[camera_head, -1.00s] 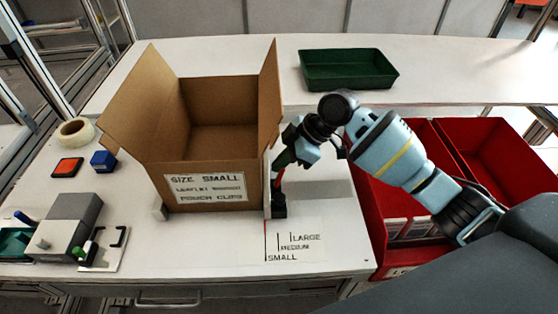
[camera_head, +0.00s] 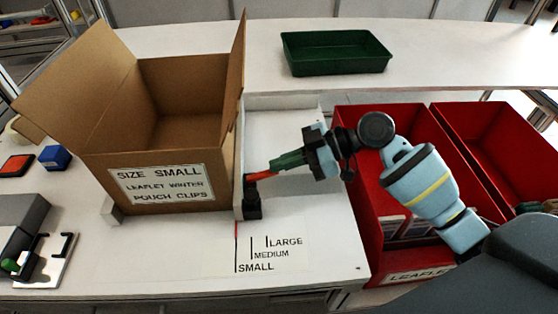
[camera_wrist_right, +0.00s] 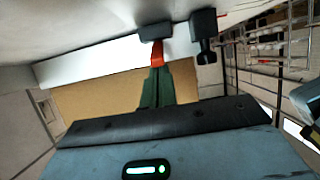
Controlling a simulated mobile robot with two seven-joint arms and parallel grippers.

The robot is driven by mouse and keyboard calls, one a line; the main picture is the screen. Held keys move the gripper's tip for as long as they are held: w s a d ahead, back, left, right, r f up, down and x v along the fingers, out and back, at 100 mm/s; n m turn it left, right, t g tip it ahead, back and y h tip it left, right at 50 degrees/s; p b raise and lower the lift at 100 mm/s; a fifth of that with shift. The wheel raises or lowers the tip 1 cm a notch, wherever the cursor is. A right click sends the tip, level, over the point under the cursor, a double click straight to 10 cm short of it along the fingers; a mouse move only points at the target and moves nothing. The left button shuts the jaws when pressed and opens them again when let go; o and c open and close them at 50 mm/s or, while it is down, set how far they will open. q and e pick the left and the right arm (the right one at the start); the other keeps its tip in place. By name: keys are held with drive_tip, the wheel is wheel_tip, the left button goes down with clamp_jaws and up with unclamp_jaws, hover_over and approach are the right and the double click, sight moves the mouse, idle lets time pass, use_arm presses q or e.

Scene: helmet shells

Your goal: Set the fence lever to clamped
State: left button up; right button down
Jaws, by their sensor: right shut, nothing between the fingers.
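The fence (camera_head: 240,158) is a pale upright plate along the right side of the cardboard box. At its front end is a black clamp block (camera_head: 252,206) with a red-orange piece, apparently the lever (camera_head: 260,176), slanting right from its top. My right gripper (camera_head: 276,165) has green fingers, shut, with tips at the outer end of the red-orange piece; whether they touch cannot be told. In the right wrist view, the shut fingers (camera_wrist_right: 157,76) point at the red-orange piece (camera_wrist_right: 158,55) beside a black block (camera_wrist_right: 157,27). My left gripper is not in view.
The open cardboard box (camera_head: 165,140) stands left of the fence. Printed size marks (camera_head: 265,250) lie in front on the white table. Red bins (camera_head: 405,160) stand under my right arm; a green tray (camera_head: 335,52) sits behind. The table right of the fence is mostly clear.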

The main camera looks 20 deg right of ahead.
drive_tip(key=shift+s+d+f, duration=0.1)
drive_tip(key=shift+d+f, duration=0.05)
drive_tip(key=shift+f, duration=0.35)
drive_tip(key=shift+r, duration=0.25)
drive_tip(key=shift+d, duration=0.2)
drive_tip(key=shift+s+d+f, duration=0.1)
drive_tip(key=shift+s+d, duration=0.05)
drive_tip(key=shift+d, duration=0.35)
